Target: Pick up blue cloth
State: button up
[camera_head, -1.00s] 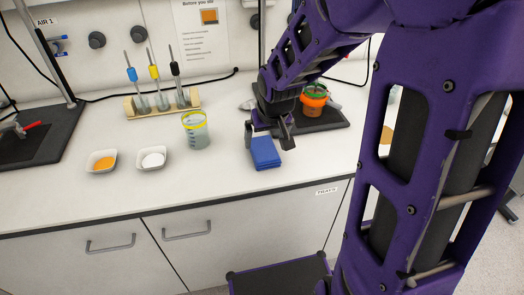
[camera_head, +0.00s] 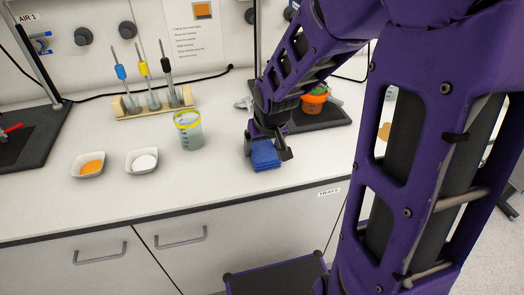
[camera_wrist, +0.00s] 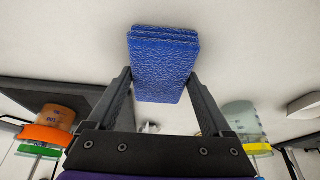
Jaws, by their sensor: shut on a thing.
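The blue cloth (camera_head: 265,156) is a folded, textured stack near the front edge of the white counter. In the wrist view the cloth (camera_wrist: 162,68) fills the space between the two fingers. My gripper (camera_head: 267,146) points down at the cloth in the head view, with a finger at each side. In the wrist view my gripper (camera_wrist: 161,85) is shut on the cloth. I cannot tell whether the cloth is clear of the counter.
A beaker with a yellow rim (camera_head: 189,132) stands left of the cloth. Two white dishes (camera_head: 142,161) lie further left. A tool rack (camera_head: 153,108) stands behind. An orange container (camera_head: 314,101) sits on a dark mat (camera_head: 335,119) to the right. Bare counter lies at front left.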

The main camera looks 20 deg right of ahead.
aim_at(263, 149)
notch_tip(263, 149, up, 10)
jog(key=p, duration=0.3)
dwell(0.3)
jog(key=o, duration=0.8)
jog(key=shift+c, duration=0.2)
jog(key=c, duration=0.6)
